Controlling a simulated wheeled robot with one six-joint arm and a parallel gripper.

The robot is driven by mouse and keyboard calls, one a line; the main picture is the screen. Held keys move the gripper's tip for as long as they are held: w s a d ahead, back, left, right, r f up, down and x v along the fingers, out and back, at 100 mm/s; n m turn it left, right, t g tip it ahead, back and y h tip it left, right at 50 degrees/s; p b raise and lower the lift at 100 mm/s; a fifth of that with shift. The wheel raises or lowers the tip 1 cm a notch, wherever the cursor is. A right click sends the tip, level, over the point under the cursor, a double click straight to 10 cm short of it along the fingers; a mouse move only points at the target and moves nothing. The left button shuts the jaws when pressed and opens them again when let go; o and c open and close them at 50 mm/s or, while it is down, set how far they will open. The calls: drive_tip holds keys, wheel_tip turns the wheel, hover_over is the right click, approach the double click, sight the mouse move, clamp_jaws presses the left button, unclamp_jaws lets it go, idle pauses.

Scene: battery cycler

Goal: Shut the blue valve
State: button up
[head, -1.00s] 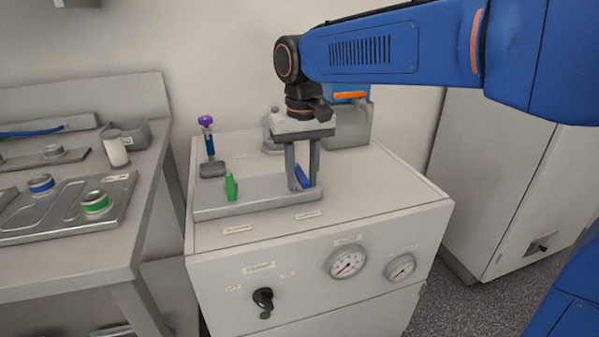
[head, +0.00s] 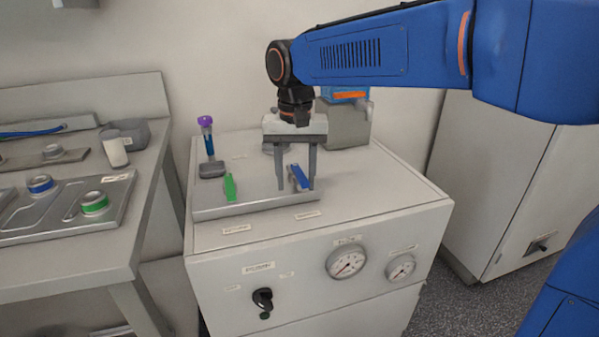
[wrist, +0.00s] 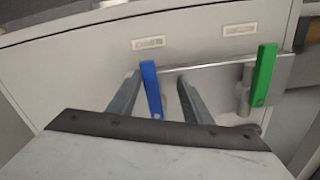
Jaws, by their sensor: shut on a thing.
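The blue valve's handle (head: 300,177) is a flat blue lever on the grey plate on top of the white cabinet. My gripper (head: 296,187) points down over it, one finger on each side. In the wrist view, the blue lever (wrist: 151,88) stands between the fingers of my gripper (wrist: 159,82), nearer the left finger. My gripper is shut on the lever; the exact contact is hard to see. The lever's base is partly hidden by my gripper.
A green valve lever (head: 230,187) stands on the same plate, left of my gripper. A purple-capped tube (head: 207,137) stands behind it. A blue-topped grey box (head: 345,122) is at the back right. Gauges (head: 347,262) and a black knob (head: 263,298) are on the cabinet front.

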drive_tip(key=shift+o, duration=1.3)
drive_tip(key=shift+s+a+m, duration=0.15)
drive_tip(key=shift+a+m, duration=0.4)
drive_tip(key=shift+m, duration=0.35)
drive_tip(key=shift+a+m, duration=0.25)
drive_tip(key=shift+m, duration=0.25)
drive_tip(key=c, duration=0.4)
drive_tip(key=shift+o, duration=0.2)
drive_tip(key=shift+o, duration=1.3)
drive_tip(key=m, duration=0.1)
drive_tip(key=a+m, duration=0.1)
drive_tip(key=shift+w+m, duration=0.3)
drive_tip(key=shift+w, duration=0.1)
drive_tip(key=shift+o, duration=0.4)
drive_tip(key=m, duration=0.1)
drive_tip(key=a+m, duration=0.1)
drive_tip(key=m, duration=0.1)
drive_tip(key=shift+w+a, duration=0.2)
drive_tip(key=shift+w, duration=0.2)
drive_tip(key=shift+a+m, duration=0.1)
drive_tip(key=shift+m, duration=0.4)
drive_tip(key=c, duration=0.7)
